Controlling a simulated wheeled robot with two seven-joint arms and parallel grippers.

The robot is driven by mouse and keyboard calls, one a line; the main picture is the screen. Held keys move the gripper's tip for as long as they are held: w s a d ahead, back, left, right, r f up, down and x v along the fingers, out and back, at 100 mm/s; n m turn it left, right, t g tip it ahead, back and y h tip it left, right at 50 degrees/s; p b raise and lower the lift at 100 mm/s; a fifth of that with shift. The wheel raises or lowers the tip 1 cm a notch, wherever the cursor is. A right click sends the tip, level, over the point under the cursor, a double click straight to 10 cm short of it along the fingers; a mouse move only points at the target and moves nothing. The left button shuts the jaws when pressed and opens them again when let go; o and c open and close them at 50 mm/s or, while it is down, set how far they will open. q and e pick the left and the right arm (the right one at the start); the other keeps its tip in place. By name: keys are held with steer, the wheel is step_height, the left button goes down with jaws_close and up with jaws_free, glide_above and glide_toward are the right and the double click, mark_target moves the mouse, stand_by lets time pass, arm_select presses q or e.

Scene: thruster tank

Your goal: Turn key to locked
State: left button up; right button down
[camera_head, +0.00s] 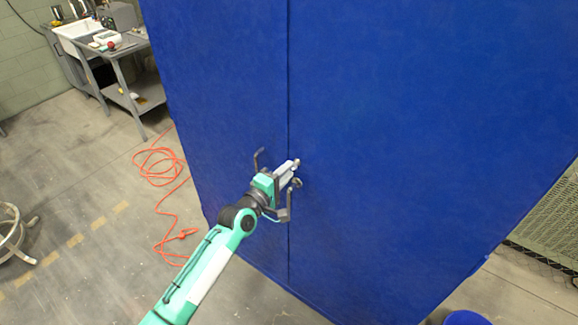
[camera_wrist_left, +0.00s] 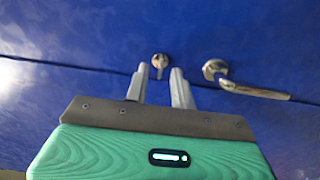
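The key (camera_wrist_left: 160,66) sits at a round metal lock on the blue cabinet door, seen in the left wrist view just beyond my fingertips. Its exact turn is too small to tell. My left gripper (camera_head: 294,166) is at the door front near the seam; it also shows in the left wrist view (camera_wrist_left: 158,74). Its two fingers are apart, with the key in line with the gap between them. I see no clear grip on the key. In the head view the gripper hides most of the lock. My right gripper is not in view.
A metal lever handle (camera_wrist_left: 250,90) is close beside the lock, right of my fingers in the wrist view. Another handle (camera_head: 258,160) is on the left door. An orange cable (camera_head: 160,165) lies on the floor. A workbench (camera_head: 112,50) stands back left.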

arm_select(q)
steer(key=shift+x, duration=0.95)
jaws_close()
